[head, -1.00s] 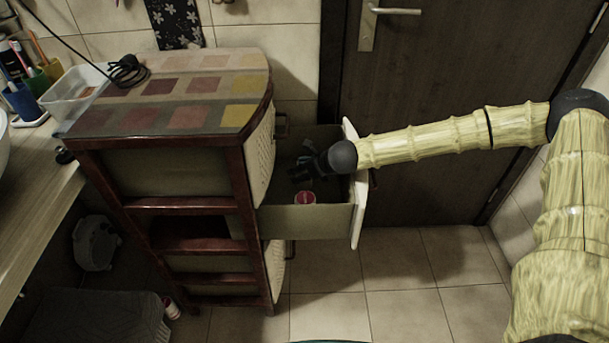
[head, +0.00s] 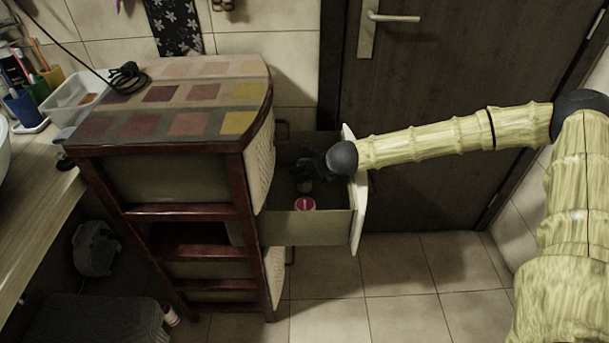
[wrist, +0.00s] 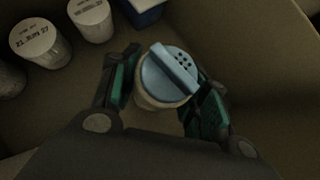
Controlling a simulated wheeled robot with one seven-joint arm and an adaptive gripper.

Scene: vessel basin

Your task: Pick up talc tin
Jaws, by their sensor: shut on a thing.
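The talc tin (wrist: 165,78), with a blue-grey lid that has a raised bar and small shaker holes, stands between the fingers in the wrist view. My gripper (wrist: 165,92) is shut on it, one green-padded finger on each side. The tin's lower body is mostly hidden. In the head view my gripper (head: 305,178) is inside the open drawer, and a small pale part of the tin (head: 304,187) shows below the fingers.
The open drawer (head: 310,228) has walls close around my gripper. A red-lidded container (head: 305,204) stands near its front wall. White-lidded containers (wrist: 36,38) and a blue box (wrist: 142,10) are in the wrist view. The door (head: 440,130) is behind.

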